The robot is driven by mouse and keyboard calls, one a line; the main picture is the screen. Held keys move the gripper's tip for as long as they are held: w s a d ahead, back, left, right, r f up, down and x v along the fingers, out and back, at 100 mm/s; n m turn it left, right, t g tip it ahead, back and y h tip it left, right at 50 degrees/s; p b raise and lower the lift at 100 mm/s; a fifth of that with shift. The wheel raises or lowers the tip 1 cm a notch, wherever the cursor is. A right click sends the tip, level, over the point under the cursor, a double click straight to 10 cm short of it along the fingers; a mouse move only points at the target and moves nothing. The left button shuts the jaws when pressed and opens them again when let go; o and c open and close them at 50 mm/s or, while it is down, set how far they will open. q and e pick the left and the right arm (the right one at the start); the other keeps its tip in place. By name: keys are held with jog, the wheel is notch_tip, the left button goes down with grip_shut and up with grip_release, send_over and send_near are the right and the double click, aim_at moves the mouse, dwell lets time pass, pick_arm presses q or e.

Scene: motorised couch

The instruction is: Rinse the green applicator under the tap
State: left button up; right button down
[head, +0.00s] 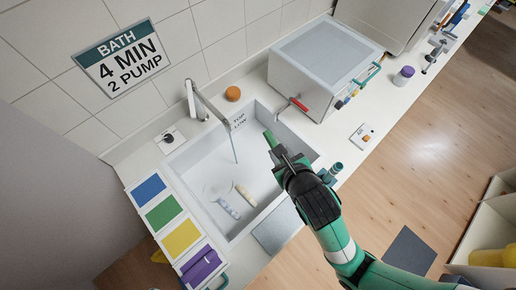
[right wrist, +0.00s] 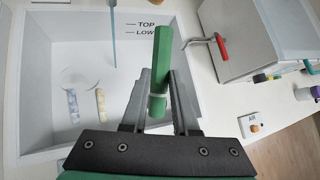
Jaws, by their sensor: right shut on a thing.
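My right gripper (head: 279,156) is shut on the green applicator (head: 270,138) and holds it over the right side of the white sink (head: 190,160). In the right wrist view the green applicator (right wrist: 162,55) stands up between the fingers (right wrist: 158,102), its free end pointing away from the gripper. The tap (head: 207,103) is at the back of the sink, and a thin blue-green stream (head: 235,148) comes down from its spout. In the right wrist view the stream (right wrist: 114,40) is left of the applicator, apart from it. My left gripper is not in view.
A bluish piece (head: 228,208) and a cream piece (head: 245,194) lie in the sink. A white box with a red-handled valve (head: 299,104) stands right of the sink. Coloured panels (head: 165,213) sit at the left, and an orange round thing (head: 233,93) is behind.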

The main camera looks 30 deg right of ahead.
jog(key=shift+w+a+f, duration=0.1)
jog(key=shift+a, duration=0.5)
jog(key=s+a+p, duration=0.1)
jog(key=s+p, duration=0.2)
jog(key=s, duration=0.5)
jog(key=shift+a+p, duration=0.15)
jog(key=shift+p, duration=0.2)
dwell(1.1)
